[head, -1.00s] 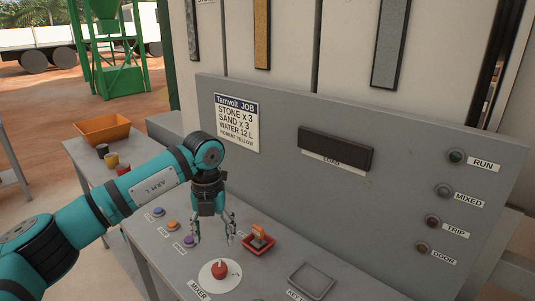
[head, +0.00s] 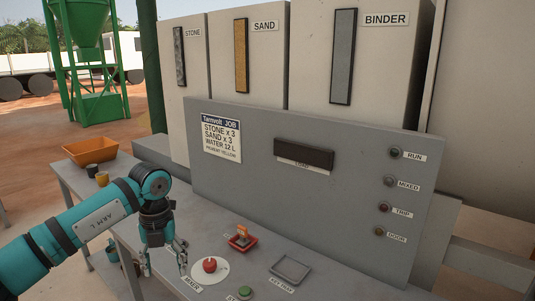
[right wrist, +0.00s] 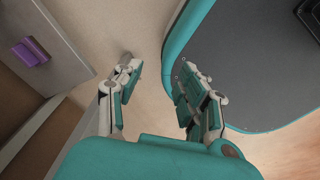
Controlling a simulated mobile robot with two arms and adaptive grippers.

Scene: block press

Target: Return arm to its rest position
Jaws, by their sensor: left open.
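My left arm (head: 100,222), in teal and black, comes in from the left in the head view. Its left gripper (head: 165,267) points down with the fingers apart and nothing between them. It hangs over the left part of the grey console, left of the red mixer knob (head: 210,265) on its white disc, and seems clear of it. My right gripper (right wrist: 158,72) shows only in the right wrist view, its fingers apart and empty above a pale floor.
A red tray (head: 232,247) with an orange-handled switch, a key tray (head: 290,270) and a green button (head: 246,292) lie right of the left gripper. The upright panel (head: 340,200) stands behind. An orange bin (head: 90,151) sits on the side bench. A purple handle (right wrist: 30,52) shows in the wrist view.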

